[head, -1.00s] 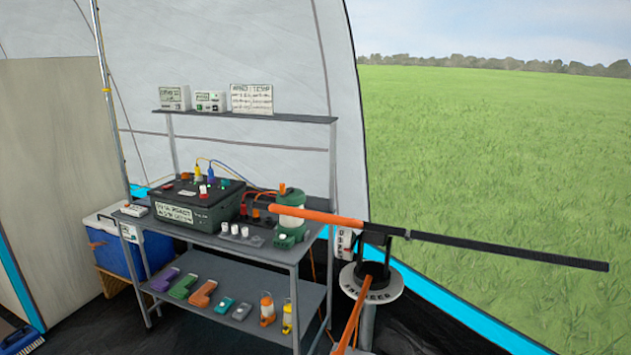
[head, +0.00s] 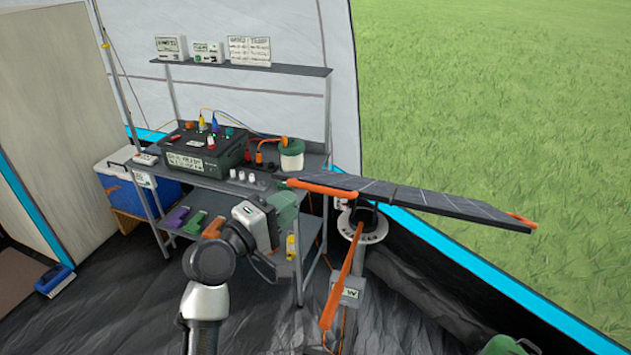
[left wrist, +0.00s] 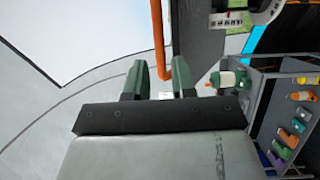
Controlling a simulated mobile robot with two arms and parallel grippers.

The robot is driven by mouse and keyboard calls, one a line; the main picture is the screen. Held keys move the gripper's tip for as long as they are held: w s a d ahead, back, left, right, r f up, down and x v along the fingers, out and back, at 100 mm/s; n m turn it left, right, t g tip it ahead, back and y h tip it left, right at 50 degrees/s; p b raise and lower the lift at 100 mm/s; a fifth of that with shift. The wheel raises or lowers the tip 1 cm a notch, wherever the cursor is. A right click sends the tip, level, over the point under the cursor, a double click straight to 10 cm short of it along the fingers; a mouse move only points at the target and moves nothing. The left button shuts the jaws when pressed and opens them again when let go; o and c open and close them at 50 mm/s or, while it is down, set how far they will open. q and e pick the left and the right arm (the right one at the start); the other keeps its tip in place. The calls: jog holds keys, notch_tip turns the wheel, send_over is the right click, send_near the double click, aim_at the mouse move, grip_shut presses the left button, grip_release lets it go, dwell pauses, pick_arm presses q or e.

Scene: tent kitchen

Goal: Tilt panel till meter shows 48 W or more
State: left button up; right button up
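The dark solar panel (head: 430,200) sits on a round pedestal stand (head: 362,232) beside the bench, its top face visible at a slant. An orange bar (head: 325,188) runs along its left edge, and an orange grip (head: 521,221) is at its far right end. The orange bar also shows in the left wrist view (left wrist: 157,40). My left gripper (head: 285,205) is open near the bar's left end. In the left wrist view the bar's end lies between the green fingertips (left wrist: 159,75), with gaps beside it. A grey box marked W (head: 346,291) stands below; I cannot read any number.
A long orange lever (head: 340,285) slants down from the stand. The bench (head: 262,190) at left holds a black power box (head: 200,150) and a green-and-white lantern (head: 291,155). A green object (head: 508,345) shows at bottom right.

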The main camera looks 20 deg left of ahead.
aim_at(311, 190)
pick_arm(q)
jog(key=p+x, duration=0.1)
jog(key=x, duration=0.6)
jog(key=shift+w+d+p, duration=0.2)
jog(key=shift+w+p, duration=0.1)
jog(key=shift+w, duration=0.05)
jog(key=shift+c, duration=0.3)
grip_shut()
